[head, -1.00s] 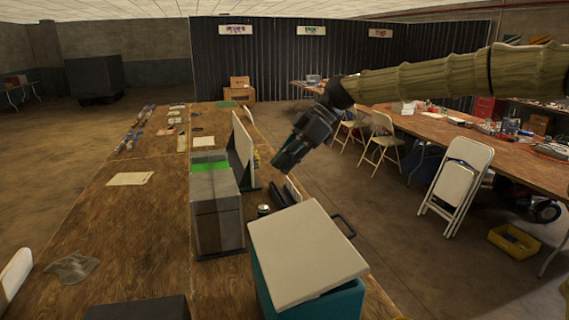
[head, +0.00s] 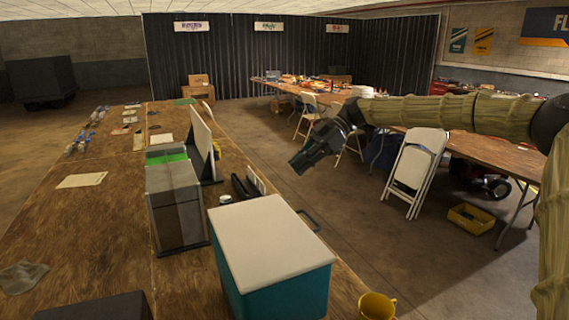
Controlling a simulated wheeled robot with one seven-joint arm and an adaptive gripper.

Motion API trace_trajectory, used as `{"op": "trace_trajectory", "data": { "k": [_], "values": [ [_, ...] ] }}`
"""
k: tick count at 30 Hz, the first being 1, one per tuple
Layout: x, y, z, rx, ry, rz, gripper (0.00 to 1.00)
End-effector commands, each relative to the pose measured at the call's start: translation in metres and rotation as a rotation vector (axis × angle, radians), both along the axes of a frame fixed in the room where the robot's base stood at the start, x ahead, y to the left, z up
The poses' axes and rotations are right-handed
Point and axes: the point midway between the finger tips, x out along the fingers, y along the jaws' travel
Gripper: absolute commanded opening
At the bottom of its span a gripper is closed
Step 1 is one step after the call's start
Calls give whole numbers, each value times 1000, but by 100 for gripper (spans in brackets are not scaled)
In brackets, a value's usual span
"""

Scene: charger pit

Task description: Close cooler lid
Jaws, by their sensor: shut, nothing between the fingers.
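The cooler has a teal body (head: 285,296) and stands at the near right end of the wooden table. Its white lid (head: 268,240) lies over the top of the body, and no gap between them shows from here. A dark handle (head: 311,219) sticks out on the right side. My gripper (head: 298,168) is in the air beyond and above the cooler, apart from the lid. It is shut and empty, pointing down and to the left.
A grey box with a green top (head: 178,205) stands left of the cooler, with a can (head: 225,199) near them. A yellow mug (head: 377,306) is at the near right.

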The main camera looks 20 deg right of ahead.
Motion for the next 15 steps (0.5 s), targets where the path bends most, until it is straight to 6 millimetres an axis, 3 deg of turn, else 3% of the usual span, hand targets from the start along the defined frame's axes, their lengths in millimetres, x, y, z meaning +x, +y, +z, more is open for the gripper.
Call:
{"op": "trace_trajectory", "data": {
  "k": [1, 15],
  "values": [
    [0, -7, -14, 29, 2, -2, 0],
    [2, -46, -82, 271, 15, -2, 0]
  ]
}}
